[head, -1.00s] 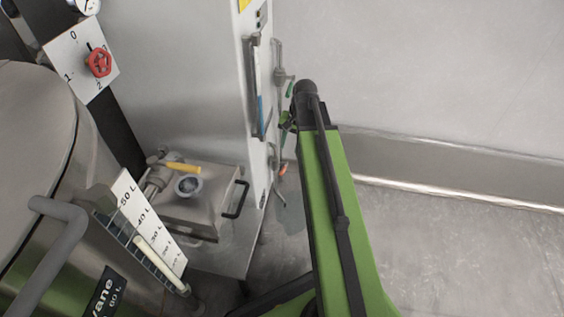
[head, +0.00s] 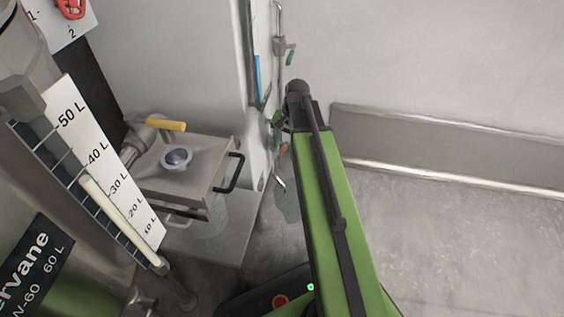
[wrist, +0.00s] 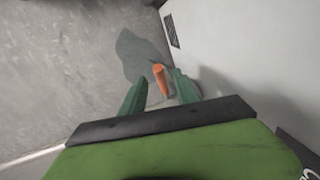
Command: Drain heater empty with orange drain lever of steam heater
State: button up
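The orange drain lever (wrist: 161,80) shows in the wrist view between the two green fingertips of my gripper (wrist: 160,88). The fingers are open, with a gap visible on either side of the lever; whether the gripper touches it I cannot tell. In the head view the lever (head: 284,149) is a small orange tip low beside the tall pale cabinet (head: 245,60), which appears to be the steam heater. A blue-marked gauge (head: 258,78) runs up its narrow face. In the head view my gripper is mostly hidden behind my green arm.
A steel box with a black handle (head: 236,172) and a yellow-handled valve (head: 166,125) stand left of the cabinet. A large vessel with a litre scale (head: 108,160) fills the left. A grey wall with a skirting (head: 450,150) bounds the right. Floor at right is clear.

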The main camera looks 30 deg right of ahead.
aim_at(283, 150)
jog(key=f+b, duration=0.2)
jog(key=f, duration=0.2)
jog(key=shift+w+a+f+b, duration=0.15)
jog(key=shift+w+a+b, duration=0.1)
jog(key=shift+b, duration=0.15)
grip_shut()
jog(key=shift+d, duration=0.1)
dwell(0.9)
